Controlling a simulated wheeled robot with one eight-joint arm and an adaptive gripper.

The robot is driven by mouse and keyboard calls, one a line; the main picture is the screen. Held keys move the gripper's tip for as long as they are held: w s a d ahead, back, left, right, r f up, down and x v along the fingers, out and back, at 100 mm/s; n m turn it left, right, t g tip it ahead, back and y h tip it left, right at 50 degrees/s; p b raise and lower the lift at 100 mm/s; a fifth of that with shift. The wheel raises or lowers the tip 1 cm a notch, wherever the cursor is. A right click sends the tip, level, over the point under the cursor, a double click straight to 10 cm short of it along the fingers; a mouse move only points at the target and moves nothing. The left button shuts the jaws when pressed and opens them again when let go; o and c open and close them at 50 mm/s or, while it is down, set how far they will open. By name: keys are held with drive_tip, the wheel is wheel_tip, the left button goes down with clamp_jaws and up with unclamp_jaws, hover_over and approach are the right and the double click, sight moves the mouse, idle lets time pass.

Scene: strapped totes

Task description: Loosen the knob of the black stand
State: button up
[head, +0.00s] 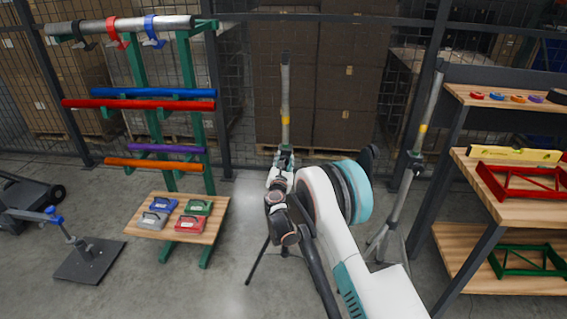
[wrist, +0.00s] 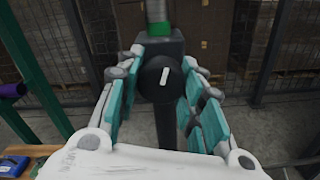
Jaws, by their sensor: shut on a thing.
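The black stand is mostly hidden behind my arm in the head view; a dark leg (head: 257,262) and its upright grey pole (head: 285,100) with a yellow band show. In the wrist view its dark block (wrist: 172,47) sits under a green collar (wrist: 159,29). The round black knob (wrist: 160,80) with a white bar mark, tilted slightly off vertical, faces the wrist camera. My gripper (wrist: 163,73) has its teal-padded fingers on both sides of the knob and is shut on it. In the head view my gripper (head: 281,166) is at the stand's upper part; the knob is hidden there.
A grey tripod (head: 391,208) stands close on the right, beside a wooden shelf (head: 510,205) with frames. On the left are a green rack (head: 186,110) with coloured bars and a low wooden table (head: 190,232). Mesh fencing is behind.

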drive_tip(key=o, duration=1.1)
drive_tip(key=s, duration=1.2)
drive_tip(key=shift+a, duration=0.25)
